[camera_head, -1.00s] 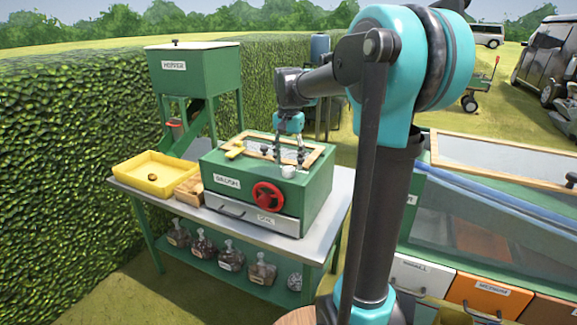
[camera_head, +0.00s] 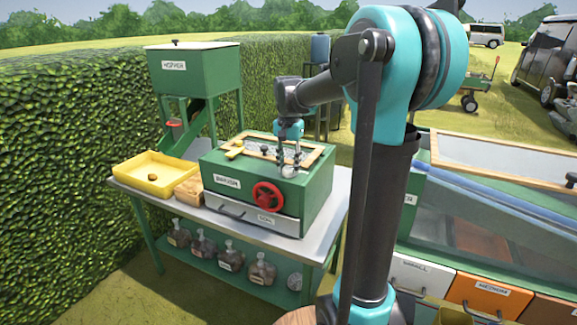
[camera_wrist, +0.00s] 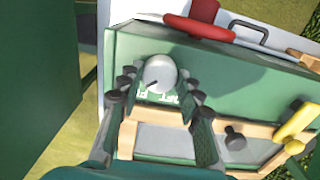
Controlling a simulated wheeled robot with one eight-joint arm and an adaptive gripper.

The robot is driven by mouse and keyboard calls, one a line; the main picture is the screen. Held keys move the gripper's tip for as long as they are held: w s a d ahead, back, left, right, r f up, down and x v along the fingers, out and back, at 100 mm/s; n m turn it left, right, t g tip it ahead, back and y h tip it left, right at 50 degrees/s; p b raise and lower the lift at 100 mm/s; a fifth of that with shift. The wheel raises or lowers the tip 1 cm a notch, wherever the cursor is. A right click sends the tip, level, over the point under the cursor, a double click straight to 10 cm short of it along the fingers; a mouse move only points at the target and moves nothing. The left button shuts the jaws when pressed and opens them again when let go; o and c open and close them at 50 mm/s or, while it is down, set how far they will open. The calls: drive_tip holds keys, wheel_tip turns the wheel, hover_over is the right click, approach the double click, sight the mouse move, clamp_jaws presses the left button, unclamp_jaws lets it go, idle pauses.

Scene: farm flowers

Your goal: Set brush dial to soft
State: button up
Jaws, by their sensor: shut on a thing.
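The green brush machine (camera_head: 318,196) stands on the metal bench, with a "BRUSH" label on its front. Its small pale grey dial (camera_head: 289,171) sits on top near the front edge. In the wrist view the dial (camera_wrist: 161,72) is round, with a short dark pointer mark towards the lower left. White lettering beside it is partly hidden; only a few letters show. My gripper (camera_head: 287,168) points down at the dial. In the wrist view my gripper (camera_wrist: 160,84) has its fingers on either side of the dial, shut on it.
A red handwheel (camera_head: 268,196) and a drawer (camera_head: 250,217) are on the machine's front. A wooden frame with dark knobs and a yellow latch (camera_wrist: 296,124) lies beside the dial on top. A yellow tray (camera_head: 152,186) and the hopper (camera_head: 193,72) stand to the left.

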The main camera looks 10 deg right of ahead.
drive_tip(key=shift+n, duration=0.4)
drive_tip(key=n, duration=1.3)
drive_tip(key=shift+n, duration=2)
drive_tip(key=o, duration=1.2)
drive_tip(key=shift+c, duration=0.2)
